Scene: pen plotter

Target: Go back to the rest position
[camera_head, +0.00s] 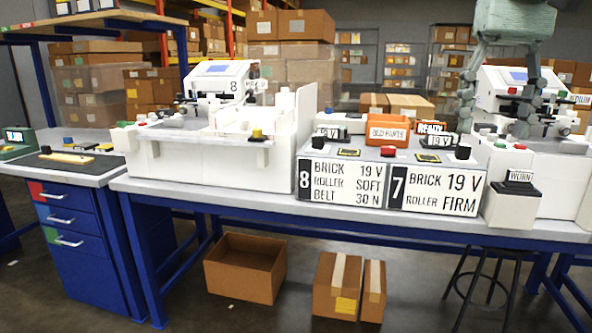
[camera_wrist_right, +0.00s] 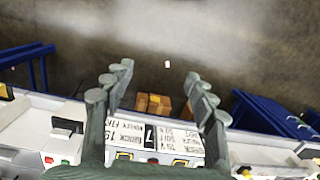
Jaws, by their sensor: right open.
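My right gripper (camera_head: 495,125) hangs at the upper right of the head view, fingers pointing down, in front of the right-hand white machine (camera_head: 555,95). Its two finger sets stand wide apart with nothing between them. In the right wrist view the open gripper (camera_wrist_right: 157,78) spans the area above the number 7 card (camera_wrist_right: 155,135) and the floor beyond the bench. I cannot tell its exact height over the bench. The number 7 card also shows in the head view (camera_head: 437,190), with the number 8 card (camera_head: 340,184) beside it. My left gripper is out of view.
The bench (camera_head: 245,203) carries a left white machine (camera_head: 218,80), an orange old-parts bin (camera_head: 388,131) and a block marked WORN (camera_head: 512,205). A blue drawer cabinet (camera_head: 85,240) stands left. Below are an open carton (camera_head: 245,268) and a stool (camera_head: 485,285).

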